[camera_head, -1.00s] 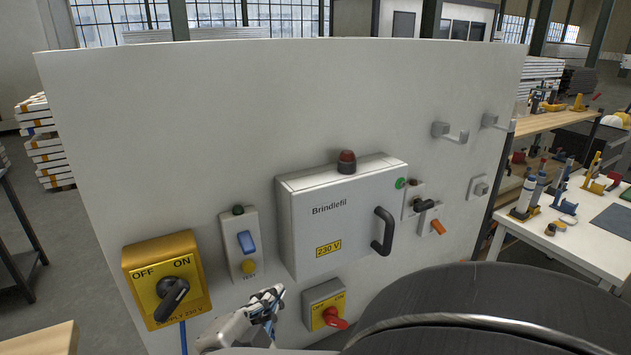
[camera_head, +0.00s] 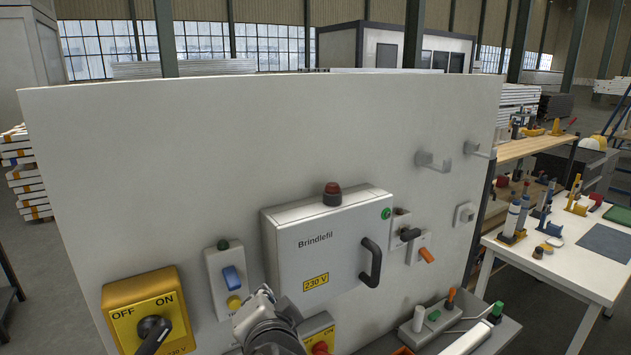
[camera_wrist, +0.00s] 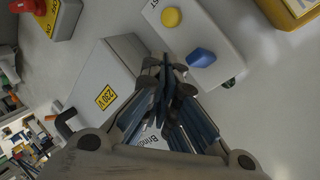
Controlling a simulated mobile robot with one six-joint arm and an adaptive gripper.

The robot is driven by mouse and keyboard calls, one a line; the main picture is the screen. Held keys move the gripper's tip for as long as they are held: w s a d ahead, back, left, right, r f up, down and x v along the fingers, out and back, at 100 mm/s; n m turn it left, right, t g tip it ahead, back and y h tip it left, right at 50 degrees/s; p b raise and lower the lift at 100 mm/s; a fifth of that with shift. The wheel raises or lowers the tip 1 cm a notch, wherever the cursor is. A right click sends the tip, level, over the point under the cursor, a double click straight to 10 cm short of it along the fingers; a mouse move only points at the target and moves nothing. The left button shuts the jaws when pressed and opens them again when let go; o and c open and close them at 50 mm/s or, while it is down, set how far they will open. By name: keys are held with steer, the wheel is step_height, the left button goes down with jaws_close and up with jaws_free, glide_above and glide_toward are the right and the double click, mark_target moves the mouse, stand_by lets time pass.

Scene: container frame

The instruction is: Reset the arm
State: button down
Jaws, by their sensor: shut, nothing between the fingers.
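My gripper (camera_wrist: 170,110) fills the middle of the wrist view, with its fingers together and nothing between them. In the head view my arm's end (camera_head: 266,318) shows at the bottom centre, in front of the panel's lower part; its fingertips are hard to make out there. The grey Brindlefil box (camera_head: 300,262) with a black handle is right of it. The grey switch plate (camera_head: 215,290) with a blue rocker and yellow button is left of it. No contact is clear.
A yellow supply switch (camera_head: 120,300) sits at the panel's lower left. A red knob (camera_head: 320,348) on a small box is partly hidden by my arm. Hooks (camera_head: 432,160) stick out at the upper right. A shelf with tools (camera_head: 490,335) lies below; a white workbench (camera_head: 560,265) stands right.

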steer(key=s+d+f+n+g+h, duration=0.2)
steer(key=s+d+n+g, duration=0.2)
steer(key=s+d, duration=0.7)
steer(key=s+d+f+n+g+h, duration=0.2)
steer(key=s+d+f+n+g, duration=0.1)
steer(key=s+d, duration=0.7)
steer(key=d+n+g, duration=0.1)
steer(key=d, duration=0.1)
steer(key=shift+s+d+f, duration=0.3)
steer(key=shift+s+f, duration=0.05)
steer(key=shift+s, duration=0.05)
